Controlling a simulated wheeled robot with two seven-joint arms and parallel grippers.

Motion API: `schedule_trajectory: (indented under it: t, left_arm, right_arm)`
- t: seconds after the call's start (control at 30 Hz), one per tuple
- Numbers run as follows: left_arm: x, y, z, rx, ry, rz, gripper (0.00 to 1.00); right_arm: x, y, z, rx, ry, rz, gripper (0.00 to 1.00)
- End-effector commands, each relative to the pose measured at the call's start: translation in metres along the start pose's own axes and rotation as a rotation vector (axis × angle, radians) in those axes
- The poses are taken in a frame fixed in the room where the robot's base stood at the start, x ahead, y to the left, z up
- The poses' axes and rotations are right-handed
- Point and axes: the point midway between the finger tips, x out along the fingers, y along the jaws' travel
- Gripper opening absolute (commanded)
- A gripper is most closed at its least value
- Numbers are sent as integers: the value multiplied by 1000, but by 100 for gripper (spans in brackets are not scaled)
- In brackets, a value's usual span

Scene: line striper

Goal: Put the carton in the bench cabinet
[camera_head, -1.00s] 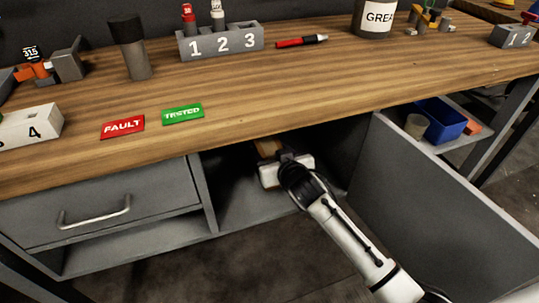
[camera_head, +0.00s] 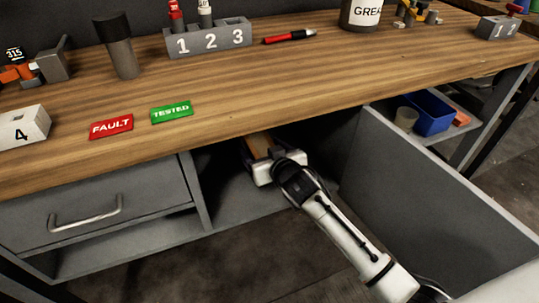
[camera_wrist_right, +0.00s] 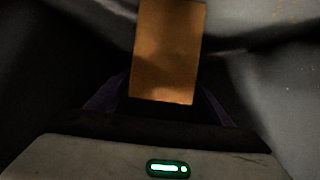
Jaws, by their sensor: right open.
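The carton (camera_head: 259,146) is a brown box inside the open bench cabinet (camera_head: 238,200), partly hidden under the bench top. In the right wrist view the carton (camera_wrist_right: 168,50) stands out in front of the gripper, between the two dark fingers. My right gripper (camera_head: 259,155) reaches into the cabinet and is open, with its fingers on either side of the carton's near end. In the right wrist view the gripper (camera_wrist_right: 160,105) shows a finger at each side. My left gripper is not in view.
The cabinet door (camera_head: 430,200) stands open on the right of my arm. A closed drawer (camera_head: 95,205) is on the left. The bench top (camera_head: 240,85) carries FAULT (camera_head: 111,126) and TESTED (camera_head: 171,112) plates and a numbered block (camera_head: 210,40). A blue bin (camera_head: 430,113) sits on a side shelf.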

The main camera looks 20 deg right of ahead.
Motion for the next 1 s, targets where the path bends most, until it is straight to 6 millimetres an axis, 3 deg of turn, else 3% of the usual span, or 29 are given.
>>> schedule_trajectory:
  t: [0.4,0.63,0.77,0.9,1.0]
  left_arm:
    - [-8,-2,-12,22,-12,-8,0]
    - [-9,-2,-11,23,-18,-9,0]
    - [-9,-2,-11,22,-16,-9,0]
    - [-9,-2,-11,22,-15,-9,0]
    - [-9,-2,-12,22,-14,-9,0]
  right_arm:
    - [-86,0,-1,1,-1,0,73]
    - [-109,0,3,-1,-6,-2,73]
    - [-129,-9,51,-12,-81,-38,73]
    - [-176,-26,134,-30,-213,-115,73]
    - [-214,-37,181,-36,-292,-164,73]
